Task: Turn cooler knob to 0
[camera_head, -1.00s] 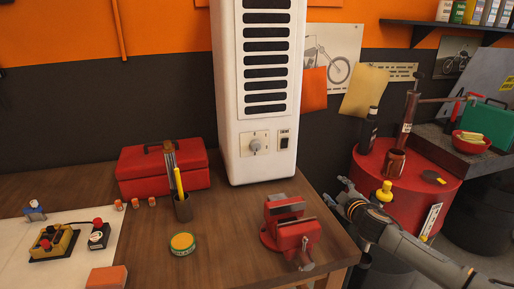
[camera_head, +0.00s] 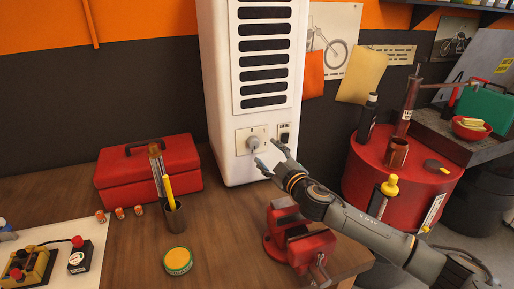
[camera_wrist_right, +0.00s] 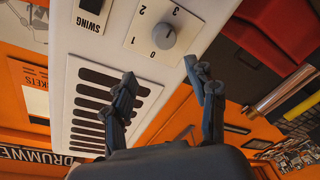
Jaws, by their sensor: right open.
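The white cooler (camera_head: 228,140) stands upright at the back of the wooden bench. Its grey round knob (camera_head: 253,142) sits on a pale dial plate low on the front. In the right wrist view the knob (camera_wrist_right: 164,36) shows upside down, with the numbers 0 to 3 around it; the pointer's exact setting is too small to tell. My right gripper (camera_head: 268,158) is open and empty, just to the right of and below the knob in the head view. In the wrist view its fingers (camera_wrist_right: 163,88) are spread, with the knob beyond the tips, apart from them. My left gripper is out of view.
A black SWING switch (camera_head: 284,133) is beside the dial. A red vise (camera_head: 290,240) stands under my right arm. A red toolbox (camera_head: 150,172), a pen cup (camera_head: 174,218) and a round tin (camera_head: 178,261) are to the left. Bare bench lies before the cooler.

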